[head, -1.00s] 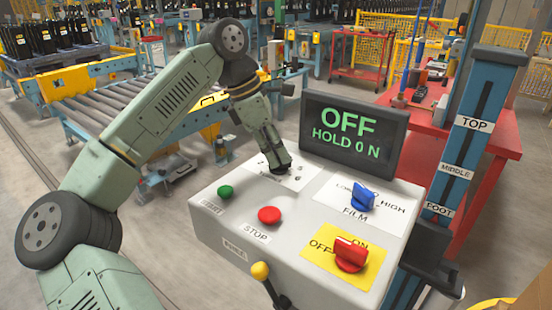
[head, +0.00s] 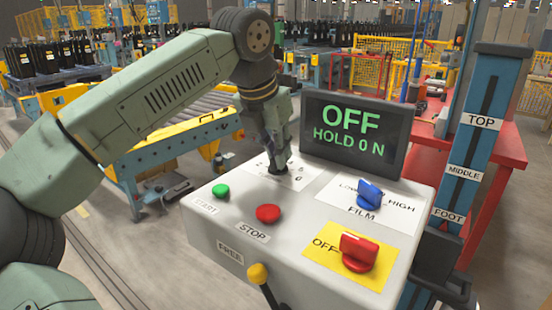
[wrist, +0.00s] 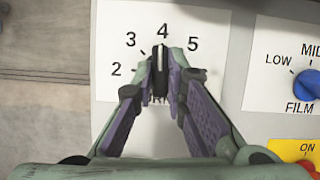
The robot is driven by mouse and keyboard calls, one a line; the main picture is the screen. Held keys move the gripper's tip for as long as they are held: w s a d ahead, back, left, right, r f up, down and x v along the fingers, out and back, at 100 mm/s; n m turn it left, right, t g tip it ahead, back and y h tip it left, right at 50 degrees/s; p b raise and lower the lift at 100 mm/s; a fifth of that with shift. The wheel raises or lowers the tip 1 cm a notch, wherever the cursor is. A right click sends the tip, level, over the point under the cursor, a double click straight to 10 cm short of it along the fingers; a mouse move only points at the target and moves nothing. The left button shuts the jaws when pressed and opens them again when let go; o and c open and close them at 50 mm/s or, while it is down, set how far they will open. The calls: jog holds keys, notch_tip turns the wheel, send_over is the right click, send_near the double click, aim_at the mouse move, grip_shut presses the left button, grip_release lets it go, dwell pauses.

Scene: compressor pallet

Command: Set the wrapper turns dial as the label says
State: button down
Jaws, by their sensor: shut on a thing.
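The wrapper turns dial (wrist: 158,58) is a dark knob with a white pointer line on a white plate numbered 2, 3, 4 and 5 in the wrist view. The pointer line aims about at the 4. My gripper (wrist: 162,75) is shut on the dial, one finger on each side. In the head view my gripper (head: 278,167) comes down onto the back left of the control box (head: 205,225) and hides the dial. The plate's lower lettering is mostly hidden by the fingers. I cannot make out a label giving the number of turns.
The screen (head: 353,135) reads OFF, HOLD 0 N. Beside the dial are the blue film knob (head: 370,193), red OFF/ON switch (head: 358,250), green start button (head: 220,191) and red stop button (head: 268,213). A yellow-tipped lever (head: 259,274) stands at the front.

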jog(key=n+y+b, duration=0.1)
jog(key=n, duration=0.3)
jog(key=shift+s+d+y, duration=0.1)
jog(key=shift+y, duration=0.3)
jog(key=shift+d+n+y, duration=0.1)
jog(key=shift+n+y, duration=0.5)
jog(key=shift+n, duration=1.3)
jog(key=c, duration=1.6)
grip_release()
jog(key=shift+c, duration=0.2)
jog(key=shift+o, duration=0.2)
jog(key=shift+r, duration=0.1)
jog(key=v, duration=1.1)
jog(key=shift+s+r+t, duration=0.25)
jog(key=shift+s+t, duration=0.05)
jog(key=shift+s, duration=0.05)
